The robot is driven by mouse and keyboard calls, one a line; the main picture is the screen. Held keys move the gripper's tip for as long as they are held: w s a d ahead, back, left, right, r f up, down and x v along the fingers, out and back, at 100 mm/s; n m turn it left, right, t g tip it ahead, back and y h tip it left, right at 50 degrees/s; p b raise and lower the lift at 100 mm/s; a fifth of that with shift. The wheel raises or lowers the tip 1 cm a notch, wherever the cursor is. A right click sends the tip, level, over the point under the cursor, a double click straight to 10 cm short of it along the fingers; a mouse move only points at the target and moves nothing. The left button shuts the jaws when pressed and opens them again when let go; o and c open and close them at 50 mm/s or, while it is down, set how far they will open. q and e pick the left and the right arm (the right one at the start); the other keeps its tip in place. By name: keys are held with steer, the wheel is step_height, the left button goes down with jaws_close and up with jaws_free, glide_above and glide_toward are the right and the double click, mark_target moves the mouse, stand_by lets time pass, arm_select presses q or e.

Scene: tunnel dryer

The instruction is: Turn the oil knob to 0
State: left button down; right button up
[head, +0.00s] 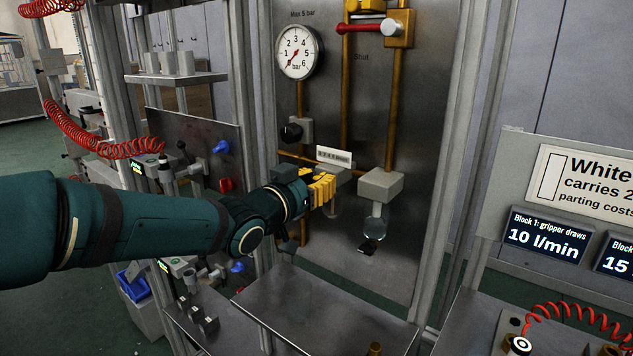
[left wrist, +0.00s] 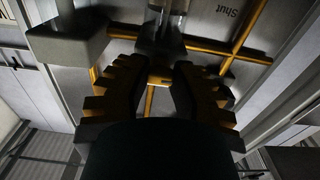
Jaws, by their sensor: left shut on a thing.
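My left gripper (head: 322,188), with yellow fingers, is at the metal panel, just below a small white plate with a printed scale (head: 334,156). The fingers cover what they hold, which looks like the oil knob; its pointer and setting are hidden. In the left wrist view the two fingers (left wrist: 160,82) stand on either side of a dark part (left wrist: 160,46), with a clear cylinder (left wrist: 176,14) beyond it. The scale's digits are too small to read. My right gripper is not in view.
A pressure gauge (head: 299,52), a black knob (head: 291,132) and a red lever (head: 358,27) are on the panel. A grey block (head: 380,185) with a glass bowl (head: 375,225) hangs close right of the gripper. A metal shelf (head: 325,308) lies below. Upright posts flank the panel.

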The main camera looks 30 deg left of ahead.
arm_select(q)
steer(key=c, duration=0.8)
jaws_free()
steer(key=shift+o, duration=0.2)
steer(key=s, duration=1.2)
steer(key=shift+a, duration=0.45)
